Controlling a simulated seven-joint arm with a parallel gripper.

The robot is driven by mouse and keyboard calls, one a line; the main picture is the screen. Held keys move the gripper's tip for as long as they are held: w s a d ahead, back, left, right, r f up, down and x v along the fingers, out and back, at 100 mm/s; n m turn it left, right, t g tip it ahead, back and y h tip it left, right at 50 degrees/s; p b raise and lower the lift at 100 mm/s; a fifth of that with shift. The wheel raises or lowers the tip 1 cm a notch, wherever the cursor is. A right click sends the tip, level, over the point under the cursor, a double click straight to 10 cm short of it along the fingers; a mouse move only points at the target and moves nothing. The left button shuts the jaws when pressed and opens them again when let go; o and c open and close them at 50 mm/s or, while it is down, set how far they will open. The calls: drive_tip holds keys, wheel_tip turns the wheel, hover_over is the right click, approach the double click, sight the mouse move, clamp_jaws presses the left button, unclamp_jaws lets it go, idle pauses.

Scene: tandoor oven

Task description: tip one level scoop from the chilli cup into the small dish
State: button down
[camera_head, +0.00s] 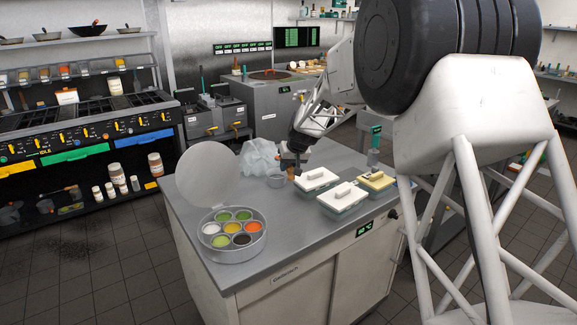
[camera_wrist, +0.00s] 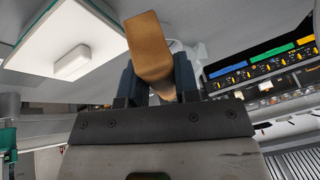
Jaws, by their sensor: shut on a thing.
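A round metal spice tin (camera_head: 230,256) stands open at the front left of the counter, its lid raised behind it. It holds several cups of coloured powder; the orange-red one at the right, the chilli cup (camera_head: 253,227) by its colour, looks filled. A small dish (camera_head: 277,181) of grey metal stands farther back on the counter. My gripper (camera_head: 293,158) is just above and to the right of this dish in the head view. In the wrist view it is shut on a brown, wooden-looking piece (camera_wrist: 150,48), seemingly the scoop's handle. The scoop's bowl and any load are hidden.
The counter (camera_head: 285,235) is clear between the tin and the containers.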

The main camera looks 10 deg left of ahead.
drive_tip(key=shift+f, duration=0.2)
drive_tip(key=shift+f+n+t+h, duration=0.35)
drive_tip(key=shift+f+h, duration=0.25)
drive_tip(key=shift+h, duration=0.2)
drive_tip(key=shift+s+a+n+t+h, duration=0.3)
drive_tip(key=shift+t+h, duration=0.4)
drive_tip(key=shift+h, duration=0.3)
drive_tip(key=shift+s+a+n+t+h, duration=0.15)
drive_tip(key=shift+a+t+h, duration=0.25)
drive_tip(key=shift+t+h, duration=0.45)
drive_tip(key=shift+s+a+r+n+t+h, duration=0.15)
drive_tip(key=shift+a+n+t+h, duration=0.2)
drive_tip(key=shift+h, duration=0.5)
drive_tip(key=shift+s+a+n+t+h, duration=0.1)
drive_tip(key=shift+a+t+h, duration=0.3)
drive_tip(key=shift+h, duration=0.45)
drive_tip(key=shift+s+a+r+n+t+h, duration=0.15)
drive_tip(key=shift+a+n+t+h, duration=0.1)
drive_tip(key=shift+t+h, duration=0.45)
